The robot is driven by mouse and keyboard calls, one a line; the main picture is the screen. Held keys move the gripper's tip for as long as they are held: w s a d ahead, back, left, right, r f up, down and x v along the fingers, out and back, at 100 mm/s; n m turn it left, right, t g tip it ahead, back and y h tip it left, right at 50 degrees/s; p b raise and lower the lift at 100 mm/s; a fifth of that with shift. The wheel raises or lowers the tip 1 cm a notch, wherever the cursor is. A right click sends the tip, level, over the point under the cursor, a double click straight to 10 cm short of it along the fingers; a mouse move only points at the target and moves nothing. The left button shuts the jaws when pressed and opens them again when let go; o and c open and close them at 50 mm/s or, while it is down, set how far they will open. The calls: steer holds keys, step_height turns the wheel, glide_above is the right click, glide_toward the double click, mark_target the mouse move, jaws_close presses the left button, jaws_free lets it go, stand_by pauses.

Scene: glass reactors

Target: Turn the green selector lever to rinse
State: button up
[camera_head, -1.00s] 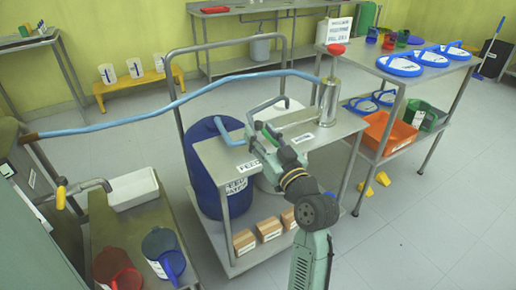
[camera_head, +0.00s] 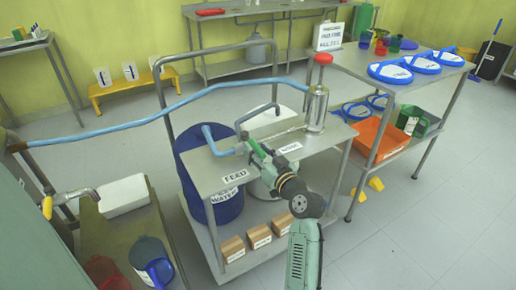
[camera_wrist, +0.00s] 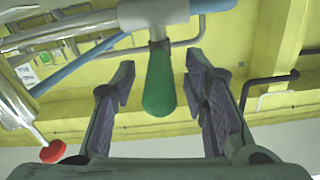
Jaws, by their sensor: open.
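The green selector lever (camera_wrist: 159,82) hangs from a grey metal valve body (camera_wrist: 153,13) in the wrist view. My gripper (camera_wrist: 160,72) is open, with one finger on each side of the lever and a visible gap on both sides. In the head view my gripper (camera_head: 257,152) is at the pipework over the cart top. I cannot pick out the lever there. The FEED label (camera_head: 236,176) lies on the cart top at the left and the RINSE label (camera_head: 290,148) at the right.
A steel cylinder (camera_head: 316,108) with a red knob (camera_head: 323,59) stands on the cart beyond my gripper. A blue hose (camera_head: 130,123) runs left from there. A blue drum (camera_head: 228,207) stands on the lower shelf. The floor to the right of the cart is mostly clear.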

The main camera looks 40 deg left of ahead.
steer(key=shift+a, duration=0.1)
steer(key=shift+c, duration=0.4)
jaws_close()
stand_by(0.5)
